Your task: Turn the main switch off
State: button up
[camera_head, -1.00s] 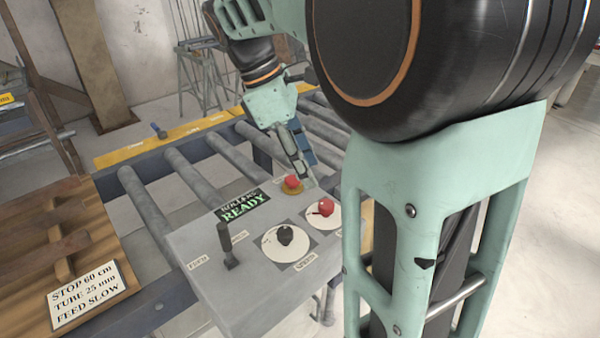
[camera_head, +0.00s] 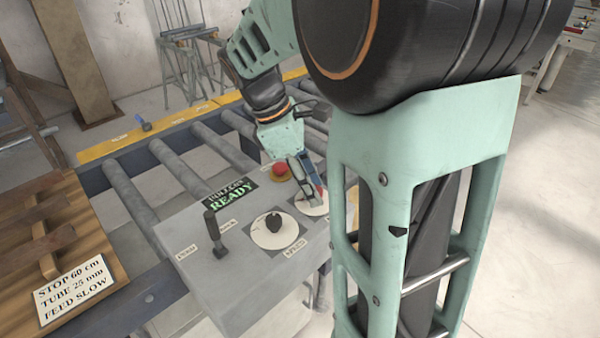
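The grey control panel (camera_head: 215,285) has a red rotary knob on a white dial (camera_head: 312,209) at its right side; this looks like the main switch, but its label is not readable. My gripper (camera_head: 311,196) is down at this dial, with its fingers over the knob. The fingers cover most of the red knob, and only a little red shows beside them. I cannot tell whether they touch it or how far apart they are. The knob's setting is hidden.
A red mushroom button (camera_head: 279,169) stands close left of my gripper. A black knob (camera_head: 273,222) and an upright black lever (camera_head: 214,236) are nearer. A display (camera_head: 232,196) reads READY. Rollers (camera_head: 180,165) lie behind, and a wooden board with a sign (camera_head: 75,290) lies left.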

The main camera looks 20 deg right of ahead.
grip_shut()
jog(key=m+p, duration=0.1)
jog(key=m+g+p, duration=0.1)
jog(key=m, duration=0.1)
jog(key=shift+w+r+y+p, duration=0.1)
jog(key=shift+r+y+p, duration=0.1)
jog(key=shift+y+p, duration=0.15)
jog(key=m+g+y+p, duration=0.1)
jog(key=m+p, duration=0.1)
jog(key=m, duration=0.1)
jog(key=shift+d+m, duration=0.15)
jog(key=shift+m, duration=0.25)
jog(key=m+y+p, duration=0.1)
jog(key=m, duration=0.1)
jog(key=m+y+p, duration=0.1)
jog(key=m, duration=0.2)
jog(key=shift+w+d+f+g+p, duration=0.1)
jog(key=shift+d+g+p, duration=0.05)
jog(key=shift+g+p, duration=0.25)
jog(key=m+y, duration=0.1)
jog(key=m, duration=0.2)
jog(key=m+y+p, duration=0.1)
jog(key=m, duration=0.2)
jog(key=shift+d+t, duration=0.1)
jog(key=shift+t, duration=0.2)
